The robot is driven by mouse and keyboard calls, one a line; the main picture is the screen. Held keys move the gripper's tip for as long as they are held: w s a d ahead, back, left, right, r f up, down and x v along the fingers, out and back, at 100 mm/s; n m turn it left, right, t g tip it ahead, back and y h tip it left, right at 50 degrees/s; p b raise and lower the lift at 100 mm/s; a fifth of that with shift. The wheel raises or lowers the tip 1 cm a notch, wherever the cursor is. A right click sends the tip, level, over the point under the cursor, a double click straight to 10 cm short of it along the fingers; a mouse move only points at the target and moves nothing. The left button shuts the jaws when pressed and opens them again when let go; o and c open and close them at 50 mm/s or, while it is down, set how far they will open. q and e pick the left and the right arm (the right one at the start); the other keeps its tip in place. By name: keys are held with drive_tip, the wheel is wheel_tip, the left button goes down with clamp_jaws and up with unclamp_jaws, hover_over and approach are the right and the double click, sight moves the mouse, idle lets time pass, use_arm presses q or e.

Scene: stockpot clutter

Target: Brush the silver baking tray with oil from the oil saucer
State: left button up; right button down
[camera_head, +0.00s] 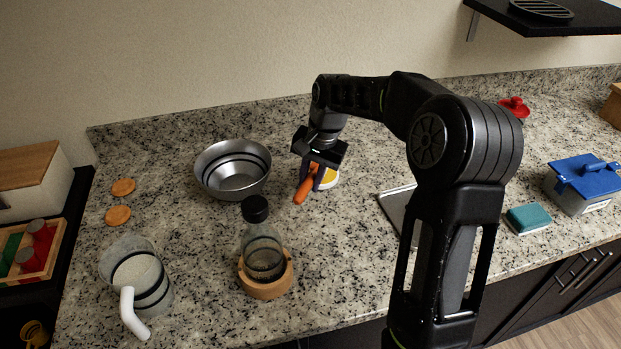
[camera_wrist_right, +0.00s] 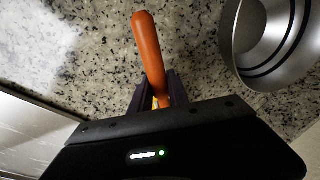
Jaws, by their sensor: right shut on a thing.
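My right gripper (camera_head: 312,176) is shut on the orange handle of a brush (camera_head: 303,190). The handle also shows in the right wrist view (camera_wrist_right: 148,50), sticking out from between the fingers; the brush head is hidden. The oil saucer (camera_head: 329,183), white with yellow in it, is right at the gripper, partly covered by it; I cannot tell if the brush touches it. The silver baking tray (camera_head: 391,205) lies flat on the counter to the right, partly hidden behind my right arm. My left gripper is not in view.
A metal bowl (camera_head: 232,170) stands left of the gripper. A dark-capped bottle (camera_head: 262,245) sits on a wooden coaster (camera_head: 266,287) in front. A glass jug (camera_head: 137,275) is front left. A green sponge (camera_head: 528,219) and a blue-lidded box (camera_head: 583,185) are at right.

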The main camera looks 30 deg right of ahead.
sight(310, 175)
drive_tip(key=shift+f, duration=0.5)
idle(1.3)
drive_tip(key=shift+r+p, duration=2.55)
drive_tip(key=shift+r, duration=1)
